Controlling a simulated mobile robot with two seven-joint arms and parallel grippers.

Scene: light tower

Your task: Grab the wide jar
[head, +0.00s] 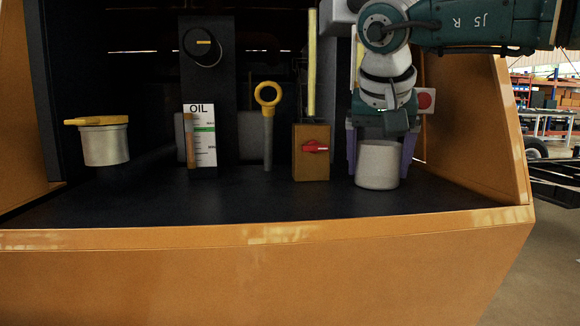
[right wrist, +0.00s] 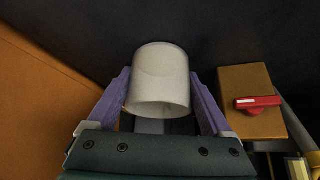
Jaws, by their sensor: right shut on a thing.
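The wide jar is a pale grey-white cylinder (head: 377,165) at the right side of the dark shelf in the head view. It also shows in the right wrist view as a white jar (right wrist: 160,78), upper middle. My right gripper (head: 379,148) comes down over it from above, with one purple finger on each side. In the right wrist view the fingers (right wrist: 160,95) are shut on the jar's sides. I cannot tell whether the jar's base touches the shelf. My left gripper does not show in either view.
Left of the jar stands a tan box with a red switch (head: 311,153). Further left are a yellow-ringed dipstick (head: 267,125), an OIL gauge (head: 200,140) and a metal pot with a yellow lid (head: 104,142). An orange side wall (head: 485,130) rises on the right.

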